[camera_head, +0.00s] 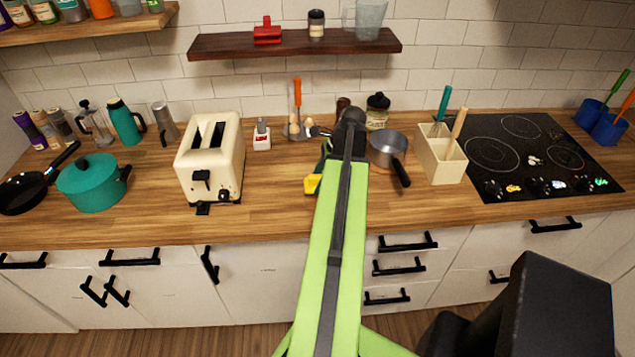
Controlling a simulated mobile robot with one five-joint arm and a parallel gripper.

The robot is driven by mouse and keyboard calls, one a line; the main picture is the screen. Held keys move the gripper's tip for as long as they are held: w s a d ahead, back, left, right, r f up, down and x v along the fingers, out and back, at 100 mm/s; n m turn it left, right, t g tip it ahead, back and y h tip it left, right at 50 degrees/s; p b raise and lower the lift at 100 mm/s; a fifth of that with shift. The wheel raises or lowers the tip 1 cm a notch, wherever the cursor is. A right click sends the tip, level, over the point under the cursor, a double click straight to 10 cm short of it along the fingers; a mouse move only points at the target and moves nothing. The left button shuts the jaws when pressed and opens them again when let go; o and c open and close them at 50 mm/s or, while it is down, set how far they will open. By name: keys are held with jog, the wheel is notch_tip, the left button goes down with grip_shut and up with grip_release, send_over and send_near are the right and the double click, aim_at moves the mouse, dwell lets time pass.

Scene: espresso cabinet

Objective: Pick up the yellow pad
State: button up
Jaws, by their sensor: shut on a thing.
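The yellow pad (312,184) shows just left of the green arm link, over the front part of the wooden counter. Only a small part of it is visible; my arm hides the rest. My gripper (321,172) is mostly hidden behind the arm, with a dark green piece of it showing just above the pad. It is shut on the yellow pad. I cannot tell whether the pad still touches the counter.
A cream toaster (209,161) stands left of the arm. A grey saucepan (388,148) and a wooden utensil box (440,158) stand to the right, beside the black cooktop (530,150). A dark shelf (295,43) hangs above. The counter's front strip is mostly clear.

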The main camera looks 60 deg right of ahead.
aim_at(319, 176)
jog(key=p+v, duration=0.2)
jog(key=v, duration=0.1)
jog(key=shift+a+r, duration=0.15)
jog(key=shift+r, duration=0.3)
jog(key=s+d+r+p, duration=0.4)
jog(key=s+r+p, duration=0.1)
jog(key=s, duration=0.4)
jog(key=shift+s+r+p, duration=0.3)
jog(key=shift+s+p, duration=0.05)
jog(key=shift+p, duration=0.2)
jog(key=shift+d, duration=0.1)
